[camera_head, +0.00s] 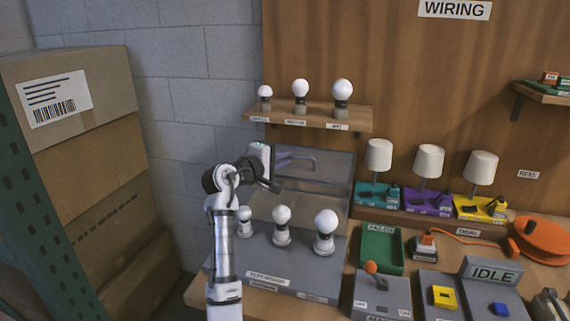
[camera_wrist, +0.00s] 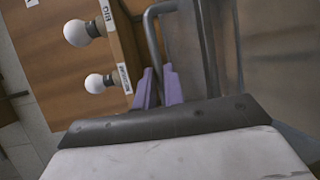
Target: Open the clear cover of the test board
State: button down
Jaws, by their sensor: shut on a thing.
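The test board (camera_head: 328,278) is a grey base with three white bulbs in a row. Its clear cover (camera_head: 325,197) stands raised behind the bulbs, close to upright, its lower edge near the back of the board. In the wrist view a grey bent bar, the cover's handle (camera_wrist: 153,30), runs down between the purple fingers. My gripper (camera_head: 297,157) is at the upper left of the cover. It also shows in the wrist view (camera_wrist: 158,88), shut on the handle. The exact contact is partly hidden by the fingers.
A wooden shelf (camera_head: 357,120) with three bulbs is just above the cover; it is close left in the wrist view. Cardboard boxes (camera_head: 85,150) stand at left. Three lamps, a green tray (camera_head: 382,250) and an IDLE sign (camera_head: 492,272) stand at right.

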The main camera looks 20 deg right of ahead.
jog(key=shift+s+a+f+m+t+h+b, duration=0.15)
jog(key=shift+s+a+t+h+b, duration=0.1)
jog(key=shift+s+a+b, duration=0.3)
jog(key=shift+s+a+m+t+h+b, duration=0.2)
jog(key=shift+s+a+t+h, duration=0.1)
jog(key=shift+s, duration=0.4)
jog(key=c, duration=1.5)
grip_release()
jog(key=b+v, duration=0.3)
jog(key=v, duration=1.1)
jog(key=shift+r, duration=0.2)
